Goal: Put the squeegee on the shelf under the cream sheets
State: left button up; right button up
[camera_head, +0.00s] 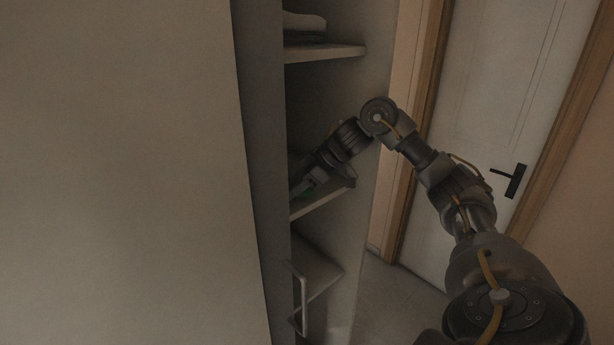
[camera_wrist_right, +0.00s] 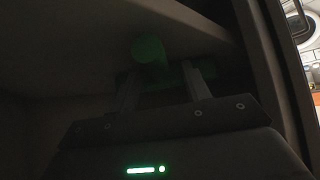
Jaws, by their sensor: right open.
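The green squeegee (camera_wrist_right: 150,50) is in the right wrist view, in front of and partly between my right gripper's fingers. A small green patch of it (camera_head: 305,190) shows on the middle shelf (camera_head: 322,197) in the head view. My right gripper (camera_wrist_right: 163,80) is open, with its fingers on either side of the green part; contact cannot be made out. The right arm reaches into the cupboard above that shelf, and its fingertips are mostly hidden in the head view. Pale folded sheets (camera_head: 304,22) lie on the shelf above. My left gripper is out of view.
A large pale panel (camera_head: 120,170) covers the left of the head view and hides much of the cupboard. The upper shelf (camera_head: 325,52) is above my wrist. Below are a metal handle (camera_head: 303,295) and a compartment. A white door (camera_head: 490,130) stands at right.

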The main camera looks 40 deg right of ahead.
jog(key=v, duration=1.1)
jog(key=shift+s+d+r, duration=0.2)
jog(key=shift+s, duration=0.05)
